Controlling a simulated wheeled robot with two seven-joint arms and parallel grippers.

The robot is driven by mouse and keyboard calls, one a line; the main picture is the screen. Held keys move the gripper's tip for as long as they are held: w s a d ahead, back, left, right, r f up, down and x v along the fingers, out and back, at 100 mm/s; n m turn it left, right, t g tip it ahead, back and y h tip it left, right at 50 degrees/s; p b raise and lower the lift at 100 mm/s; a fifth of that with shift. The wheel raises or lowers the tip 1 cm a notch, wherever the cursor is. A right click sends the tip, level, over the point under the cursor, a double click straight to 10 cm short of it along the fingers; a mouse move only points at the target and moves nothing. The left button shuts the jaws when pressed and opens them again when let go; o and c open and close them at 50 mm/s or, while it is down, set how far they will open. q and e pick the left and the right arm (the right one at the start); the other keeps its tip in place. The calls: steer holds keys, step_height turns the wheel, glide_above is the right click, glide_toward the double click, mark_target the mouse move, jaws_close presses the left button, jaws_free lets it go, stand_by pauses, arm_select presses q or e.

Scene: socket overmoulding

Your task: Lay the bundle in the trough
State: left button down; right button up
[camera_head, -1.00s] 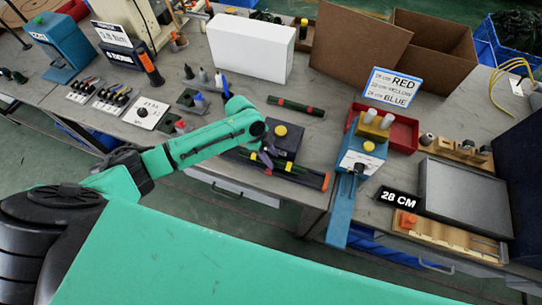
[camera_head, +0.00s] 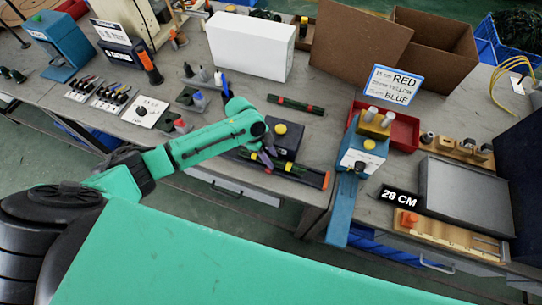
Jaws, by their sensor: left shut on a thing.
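My left gripper (camera_head: 266,157) reaches in from the left, low over a long dark trough (camera_head: 325,180) with an orange-red end at the front edge of the middle bench. It is shut on a thin dark bundle (camera_head: 294,169) with yellow-green marks, which lies along the trough. The gripper and wrist hide much of the bundle and the trough's left part. I cannot tell whether the bundle touches the trough floor. My right gripper is not in view.
A dark box with a yellow button (camera_head: 281,130) stands just behind the trough. A dark green rod with red bands (camera_head: 295,105) lies further back. A blue press (camera_head: 360,155) stands to the right. A white box (camera_head: 249,47) is at the back.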

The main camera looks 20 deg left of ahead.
arm_select(q)
steer(key=shift+f, duration=0.4)
steer(key=shift+c, duration=2.2)
jaws_free()
steer(key=shift+s+r, duration=0.15)
steer(key=shift+w+r, duration=0.1)
steer(key=shift+w, duration=0.15)
steer(key=shift+a+r, duration=0.1)
steer(key=shift+w+a+r, duration=0.1)
steer(key=shift+r, duration=0.2)
steer(key=b+v, duration=0.1)
steer(key=v, duration=1.2)
steer(key=shift+s+r+b, duration=0.15)
steer(key=shift+s+b, duration=0.2)
steer(key=shift+b, duration=0.05)
